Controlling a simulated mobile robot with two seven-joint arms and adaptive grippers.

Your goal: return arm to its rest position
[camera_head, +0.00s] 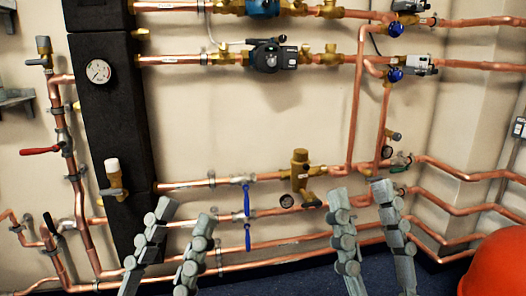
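My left gripper (185,214) is at the lower left of the head view. Its two grey segmented fingers point up and stand apart, with nothing between them. My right gripper (359,192) is right of the middle. Its fingers also point up and stand apart, and no held object shows between them. Both grippers appear in front of the lower copper pipes (275,243); whether any finger touches a pipe cannot be told. The arms behind the fingers are cut off by the bottom edge.
A copper manifold covers the wall, with a black insulated block (112,130), a gauge (97,71), a pump (268,57), a brass valve (300,175), a blue lever (247,198) and a red lever (40,151). An orange-red rounded object (500,266) fills the lower right corner.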

